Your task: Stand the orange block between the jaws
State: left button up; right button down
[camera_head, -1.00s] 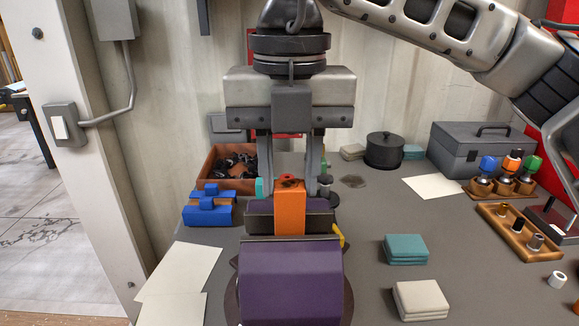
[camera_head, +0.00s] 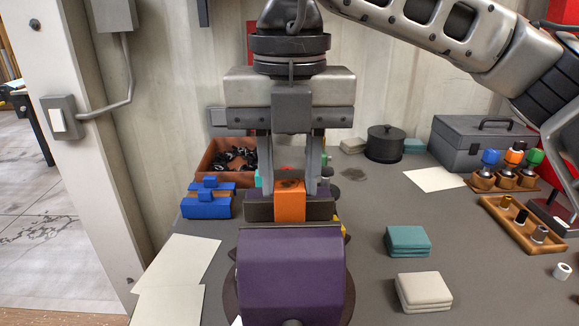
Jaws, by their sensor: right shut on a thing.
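The orange block (camera_head: 290,206) stands upright at the purple vise (camera_head: 290,275). Its lower part is hidden behind the near jaw, and the dark far jaw (camera_head: 258,208) shows on both sides of it. I cannot tell whether it rests on the vise bottom or touches either jaw. My right gripper (camera_head: 290,178) points straight down above the vise and is shut on the orange block, with its fingers near the block's upper end. The contact faces are partly hidden. My left gripper is not in view.
Blue blocks (camera_head: 207,203) and an orange bin of dark parts (camera_head: 210,170) stand left of the vise. Teal pads (camera_head: 408,240) and pale pads (camera_head: 424,292) lie right. A black pot (camera_head: 385,145) and grey toolbox (camera_head: 480,145) stand behind. The table between is mostly clear.

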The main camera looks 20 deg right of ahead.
pick_arm(q)
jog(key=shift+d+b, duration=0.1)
jog(key=shift+b, duration=0.35)
pick_arm(e)
jog(key=shift+f, duration=0.5)
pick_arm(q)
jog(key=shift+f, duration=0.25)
pick_arm(e)
jog(key=shift+f, duration=0.25)
jog(key=c, duration=1)
grip_release()
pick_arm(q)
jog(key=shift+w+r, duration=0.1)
pick_arm(e)
jog(key=shift+o, duration=0.2)
jog(key=shift+r+p, duration=1.85)
jog(key=shift+r, duration=1.15)
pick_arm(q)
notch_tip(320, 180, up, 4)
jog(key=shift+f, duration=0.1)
pick_arm(e)
jog(key=shift+f, duration=0.1)
